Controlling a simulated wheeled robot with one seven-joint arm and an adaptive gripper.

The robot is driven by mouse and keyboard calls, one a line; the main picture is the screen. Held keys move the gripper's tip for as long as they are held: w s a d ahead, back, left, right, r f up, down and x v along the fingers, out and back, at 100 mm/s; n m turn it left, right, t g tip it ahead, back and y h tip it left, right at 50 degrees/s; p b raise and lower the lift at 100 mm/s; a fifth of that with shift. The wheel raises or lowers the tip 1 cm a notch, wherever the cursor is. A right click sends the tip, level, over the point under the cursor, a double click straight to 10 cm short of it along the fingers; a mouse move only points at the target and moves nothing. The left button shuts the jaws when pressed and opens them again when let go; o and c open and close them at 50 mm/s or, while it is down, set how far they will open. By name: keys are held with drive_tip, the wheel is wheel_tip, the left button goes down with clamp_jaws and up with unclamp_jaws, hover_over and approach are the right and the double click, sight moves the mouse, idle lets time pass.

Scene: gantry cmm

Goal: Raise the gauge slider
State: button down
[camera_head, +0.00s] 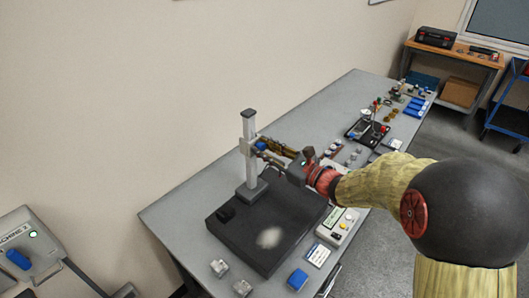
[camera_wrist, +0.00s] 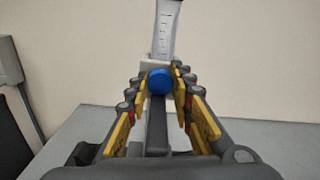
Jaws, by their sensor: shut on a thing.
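The gauge's upright column (camera_head: 250,140) stands on a dark foot at the back of a black plate (camera_head: 275,215). The slider (camera_head: 246,147) sits on the column about midway up, and its pale block (camera_wrist: 158,65) shows in the wrist view with a scale-marked column (camera_wrist: 163,30) above it. A blue round knob (camera_wrist: 160,81) faces me on the slider. My gripper (camera_head: 264,146) reaches in from the right at slider height. In the wrist view my gripper (camera_wrist: 160,88) has its yellow fingers on both sides of the blue knob, closed on it.
Several small tools and a dark tray (camera_head: 366,130) lie farther back. The wall is behind the column.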

drive_tip(key=shift+f, duration=0.15)
drive_tip(key=c, duration=1.6)
unclamp_jaws()
drive_tip(key=shift+c, duration=0.2)
drive_tip(key=shift+o, duration=0.5)
drive_tip(key=v, duration=1.2)
